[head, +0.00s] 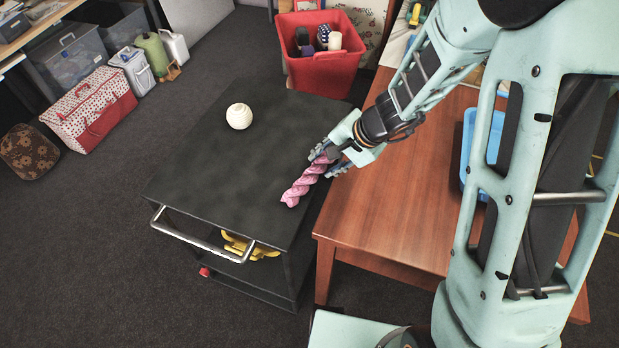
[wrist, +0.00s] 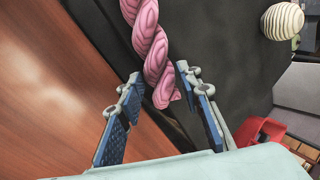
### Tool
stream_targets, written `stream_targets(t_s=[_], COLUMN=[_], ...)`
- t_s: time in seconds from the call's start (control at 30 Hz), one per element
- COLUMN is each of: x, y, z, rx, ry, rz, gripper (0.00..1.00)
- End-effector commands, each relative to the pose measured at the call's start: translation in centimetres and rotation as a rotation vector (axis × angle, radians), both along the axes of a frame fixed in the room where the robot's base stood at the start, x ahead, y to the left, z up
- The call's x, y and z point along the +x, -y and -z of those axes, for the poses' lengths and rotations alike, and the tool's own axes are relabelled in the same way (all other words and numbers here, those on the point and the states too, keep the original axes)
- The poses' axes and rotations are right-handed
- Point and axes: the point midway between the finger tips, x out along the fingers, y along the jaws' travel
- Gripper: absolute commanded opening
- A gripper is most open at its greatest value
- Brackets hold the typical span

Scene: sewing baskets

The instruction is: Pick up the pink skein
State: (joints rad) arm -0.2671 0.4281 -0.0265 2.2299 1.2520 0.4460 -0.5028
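The pink skein (head: 303,184) is a twisted length of yarn lying on the black cart top (head: 205,165), near its right edge. It also shows in the wrist view (wrist: 148,45), running from the top edge down to between my fingers. My gripper (head: 327,163) is at the skein's upper end in the head view. In the wrist view my gripper (wrist: 158,92) is open, with one blue-padded finger on each side of the skein's near end. A gap shows between each finger and the yarn. The skein's far end is cut off in the wrist view.
A cream ball of yarn (head: 239,116) sits on the cart, left of the skein. A red bin (head: 322,68) stands behind the cart. A brown wooden table (head: 390,205) adjoins on the right, with a blue tray (head: 483,150). The cart's left part is clear.

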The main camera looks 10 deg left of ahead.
Motion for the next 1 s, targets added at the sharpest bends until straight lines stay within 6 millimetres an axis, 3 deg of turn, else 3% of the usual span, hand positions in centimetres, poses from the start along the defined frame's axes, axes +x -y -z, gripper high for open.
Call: stream_targets(t_s=[0.23, 0.53, 0.83, 1.0], x=[0.0, 0.0, 0.1, 0.1], y=[-0.1, -0.1, -0.1, -0.1], z=[0.1, 0.1, -0.2, -1.6], rx=[0.000, 0.000, 0.001, 0.001], ry=[0.000, 0.000, 0.001, 0.003], rz=[-0.001, 0.000, 0.001, 0.000], gripper=[0.32, 0.00, 0.00, 0.00])
